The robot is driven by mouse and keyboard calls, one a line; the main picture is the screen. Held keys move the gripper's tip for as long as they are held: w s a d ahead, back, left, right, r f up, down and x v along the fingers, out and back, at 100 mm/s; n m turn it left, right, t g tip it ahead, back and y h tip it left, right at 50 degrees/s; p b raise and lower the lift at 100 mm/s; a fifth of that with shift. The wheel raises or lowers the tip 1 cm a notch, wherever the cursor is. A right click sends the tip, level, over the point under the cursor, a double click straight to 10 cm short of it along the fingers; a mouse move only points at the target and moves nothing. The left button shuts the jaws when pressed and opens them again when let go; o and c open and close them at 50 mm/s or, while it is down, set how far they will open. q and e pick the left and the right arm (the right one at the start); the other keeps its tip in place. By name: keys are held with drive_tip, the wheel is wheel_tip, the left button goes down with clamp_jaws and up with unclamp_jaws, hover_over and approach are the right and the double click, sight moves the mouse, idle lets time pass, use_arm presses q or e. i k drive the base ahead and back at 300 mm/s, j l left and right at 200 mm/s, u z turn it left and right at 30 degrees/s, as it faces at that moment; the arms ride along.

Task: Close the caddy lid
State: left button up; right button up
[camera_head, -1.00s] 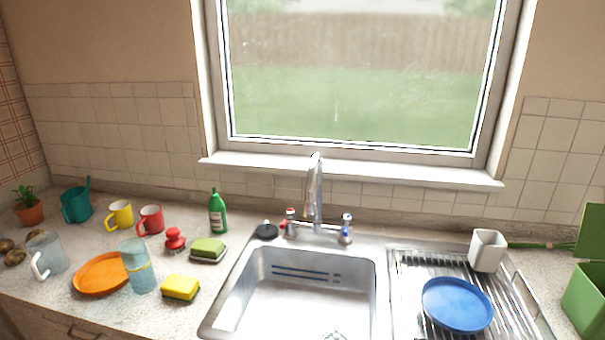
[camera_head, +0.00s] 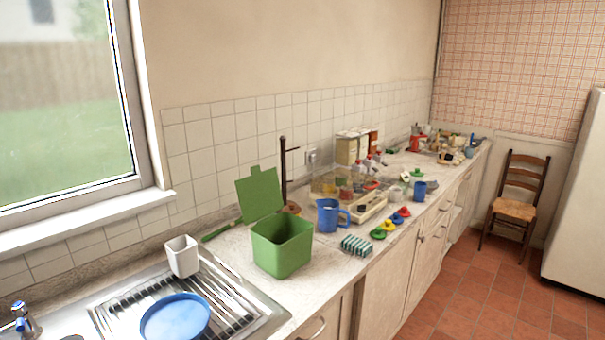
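A green caddy (camera_head: 282,250) stands on the counter, just right of the draining board. Its green lid (camera_head: 260,192) is up, tilted back behind the open box, with a small tab at its top edge. The inside of the box shows from above. Neither of my grippers shows in the head view.
A blue plate (camera_head: 175,318) and a white cup (camera_head: 182,255) are on the draining rack left of the caddy. A blue mug (camera_head: 330,215), a striped sponge (camera_head: 356,245) and a dark upright stand (camera_head: 284,170) are close to its right. Red-tiled floor (camera_head: 470,295) is clear before the cabinets.

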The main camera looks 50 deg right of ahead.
sight(259, 194)
drive_tip(key=z, duration=1.3)
